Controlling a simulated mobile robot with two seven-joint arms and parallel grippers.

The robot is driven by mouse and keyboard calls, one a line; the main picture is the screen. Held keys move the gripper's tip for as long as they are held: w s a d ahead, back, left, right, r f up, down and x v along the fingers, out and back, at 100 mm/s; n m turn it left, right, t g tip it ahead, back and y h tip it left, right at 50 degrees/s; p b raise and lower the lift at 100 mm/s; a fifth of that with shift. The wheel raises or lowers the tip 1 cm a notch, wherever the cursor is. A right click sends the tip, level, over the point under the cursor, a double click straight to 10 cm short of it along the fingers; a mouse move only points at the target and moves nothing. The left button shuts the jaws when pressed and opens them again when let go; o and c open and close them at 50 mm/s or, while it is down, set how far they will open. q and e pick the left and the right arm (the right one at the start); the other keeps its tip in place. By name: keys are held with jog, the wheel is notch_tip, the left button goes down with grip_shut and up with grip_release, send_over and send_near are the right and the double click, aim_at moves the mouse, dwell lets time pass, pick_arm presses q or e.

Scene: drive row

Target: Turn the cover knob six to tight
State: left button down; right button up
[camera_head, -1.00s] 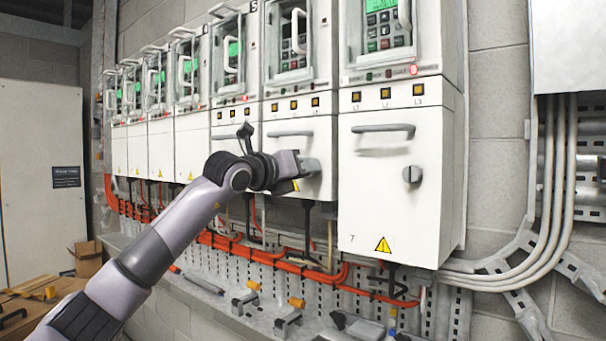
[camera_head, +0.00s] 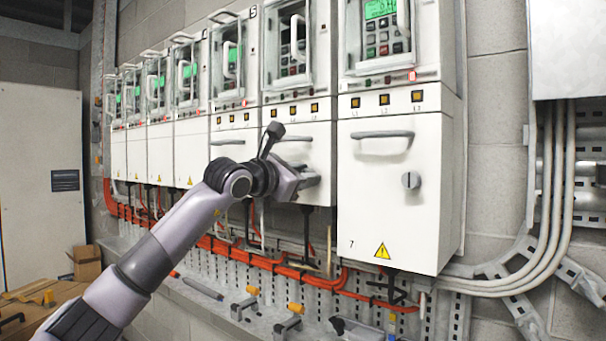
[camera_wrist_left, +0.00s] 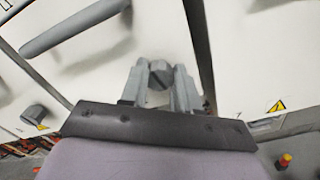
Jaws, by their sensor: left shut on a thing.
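Cover knob six is a grey round knob on the white cover just left of the box marked 7. It shows between the fingers in the left wrist view (camera_wrist_left: 160,75) and is mostly hidden by the gripper in the head view. My left gripper (camera_head: 311,180) is at the lower right of that cover (camera_head: 290,147), its jaws closed on the knob, one finger on each side. In the left wrist view the gripper (camera_wrist_left: 161,82) points straight at the cover. The right gripper is in neither view.
Box seven (camera_head: 385,210) stands just right of my gripper, with its own knob (camera_head: 411,180) and a bar handle (camera_head: 382,135). Grey handle six (camera_head: 296,138) is above my wrist. Orange cables (camera_head: 270,262) run below. Cardboard boxes (camera_head: 85,263) stand at lower left.

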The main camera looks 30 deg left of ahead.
pick_arm(q)
jog(key=shift+r+m, duration=0.15)
jog(key=shift+m, duration=1.05)
jog(key=c, duration=0.8)
grip_release()
jog(key=shift+s, duration=0.1)
jog(key=s, duration=0.2)
jog(key=s+b, duration=0.1)
jog(key=s, duration=0.1)
jog(key=s+b, duration=0.1)
jog(key=s, duration=0.2)
jog(key=shift+a, duration=0.25)
